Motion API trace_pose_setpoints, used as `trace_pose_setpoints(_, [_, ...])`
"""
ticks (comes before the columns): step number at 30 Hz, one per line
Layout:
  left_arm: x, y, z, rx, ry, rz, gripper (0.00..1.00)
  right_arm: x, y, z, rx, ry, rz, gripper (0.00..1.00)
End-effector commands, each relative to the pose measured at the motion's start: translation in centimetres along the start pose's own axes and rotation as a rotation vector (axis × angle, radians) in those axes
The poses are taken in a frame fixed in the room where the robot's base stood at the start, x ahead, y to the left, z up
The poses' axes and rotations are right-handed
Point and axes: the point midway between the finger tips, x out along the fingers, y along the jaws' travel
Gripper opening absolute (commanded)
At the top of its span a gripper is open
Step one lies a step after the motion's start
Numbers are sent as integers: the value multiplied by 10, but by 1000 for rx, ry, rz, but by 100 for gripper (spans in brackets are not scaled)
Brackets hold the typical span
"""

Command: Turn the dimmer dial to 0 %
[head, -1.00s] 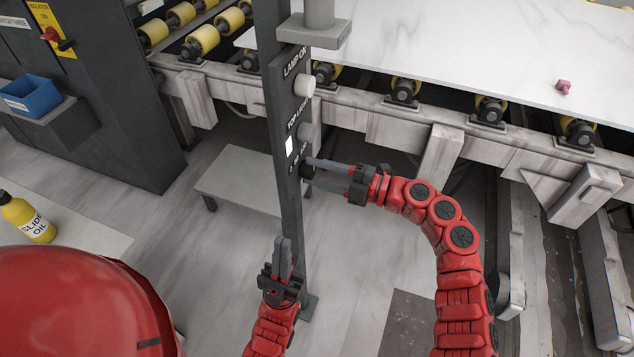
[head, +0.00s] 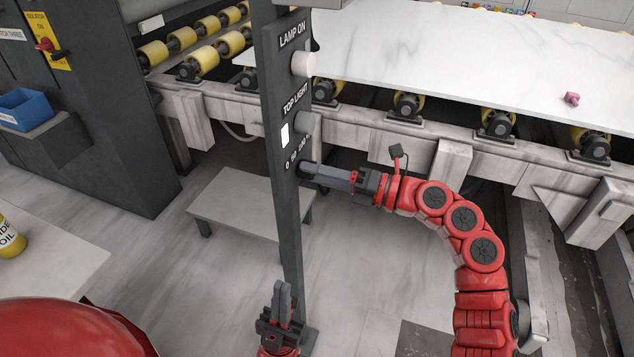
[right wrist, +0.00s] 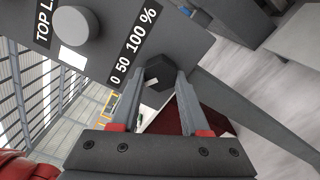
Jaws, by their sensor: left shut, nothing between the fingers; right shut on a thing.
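The dimmer dial (right wrist: 157,75) is a dark faceted knob on the post, beside the label "0 50 100 %" (right wrist: 133,42) in the right wrist view. My right gripper (right wrist: 158,73) is shut on it, one finger on each side. In the head view my right gripper (head: 304,168) reaches the post (head: 285,215) from the right, and its fingers largely hide the dial. I cannot read the dial's setting. A white square (head: 285,135) shows above the scale. My left gripper (head: 282,286) is shut and empty, pointing up near the foot of the post.
Above the dial, the post carries a grey knob (head: 304,123) by "TOP LIGHT" and a white knob (head: 303,64) by "LAMP ON". A low grey bench (head: 235,205) stands behind. A white slab (head: 450,60) lies on rollers with a small pink piece (head: 571,98).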

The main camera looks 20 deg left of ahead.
Motion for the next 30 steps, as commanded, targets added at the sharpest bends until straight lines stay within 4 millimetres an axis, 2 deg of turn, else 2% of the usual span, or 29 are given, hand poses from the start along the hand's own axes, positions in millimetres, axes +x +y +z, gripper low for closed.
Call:
trace_pose_setpoints(6, [-9,0,2,0,0,0,0,0,-3,-1,-55,2,-4,0])
trace_pose_setpoints(21, [-10,0,2,0,0,0,0,0,-2,-1,-71,2,-4,0])
trace_pose_setpoints(22, [-10,0,2,0,0,0,0,0,-2,-1,-71,2,-4,51])
trace_pose_setpoints(26, [-10,0,2,0,0,0,0,0,-1,0,-71,2,-3,74])
trace_pose_setpoints(30, [-10,0,2,0,0,0,0,0,-1,0,-70,1,-2,76])
